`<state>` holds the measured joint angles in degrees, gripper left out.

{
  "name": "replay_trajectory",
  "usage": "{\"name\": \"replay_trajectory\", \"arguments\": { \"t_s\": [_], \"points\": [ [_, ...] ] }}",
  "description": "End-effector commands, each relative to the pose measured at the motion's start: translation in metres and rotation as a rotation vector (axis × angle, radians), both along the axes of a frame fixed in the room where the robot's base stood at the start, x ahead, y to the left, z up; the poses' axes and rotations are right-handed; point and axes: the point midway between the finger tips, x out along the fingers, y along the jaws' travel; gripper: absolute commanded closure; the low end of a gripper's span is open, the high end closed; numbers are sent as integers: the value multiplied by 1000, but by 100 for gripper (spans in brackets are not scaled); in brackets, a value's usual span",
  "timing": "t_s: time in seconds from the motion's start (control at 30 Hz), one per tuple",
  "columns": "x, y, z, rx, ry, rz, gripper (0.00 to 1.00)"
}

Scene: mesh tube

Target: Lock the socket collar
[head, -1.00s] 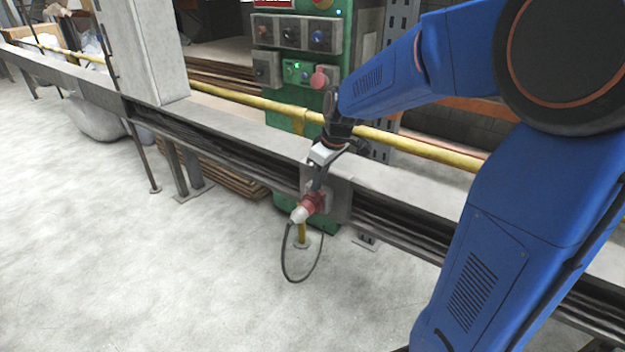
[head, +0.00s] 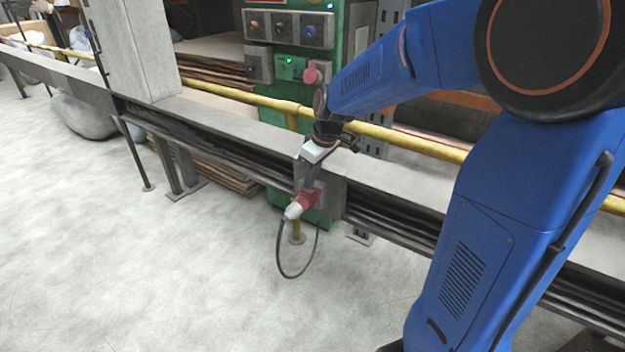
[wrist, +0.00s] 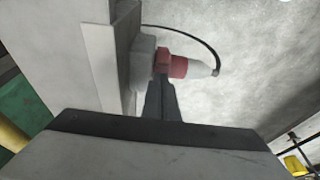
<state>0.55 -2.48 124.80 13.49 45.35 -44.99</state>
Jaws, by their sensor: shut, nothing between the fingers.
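A red socket collar (head: 307,198) sits around a white-ended plug (head: 292,211) on the side of the grey beam. A black cable (head: 279,262) loops down from the plug. In the wrist view the collar (wrist: 178,66) joins a grey socket body (wrist: 143,62), with the white plug end (wrist: 200,69) to its right. My gripper (head: 311,181) points down at the collar from above. Its fingers (wrist: 161,88) are shut and empty, and their tips overlap the collar's near side in the wrist view. I cannot tell whether they touch it. The collar's locking detail is too small to see.
The grey beam (head: 230,120) runs across the scene, with a yellow rail (head: 235,92) behind it. A green control panel (head: 340,45) with switches stands behind the rail. A grey column (head: 135,50) rises at left. The floor (head: 150,280) in front is clear.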

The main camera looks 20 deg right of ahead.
Motion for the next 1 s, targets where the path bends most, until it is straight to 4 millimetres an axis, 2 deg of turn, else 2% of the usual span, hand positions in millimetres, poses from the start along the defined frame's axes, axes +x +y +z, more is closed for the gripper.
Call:
{"name": "replay_trajectory", "arguments": {
  "t_s": [0.3, 0.47, 0.63, 1.0],
  "points": [
    [1, 1, 1, 0, 0, 0, 100],
    [9, 5, 9, 0, -2, 1, 100],
    [25, 14, 30, 0, -3, -1, 100],
    [-6, -8, 93, 0, -3, -5, 100]
  ]
}}
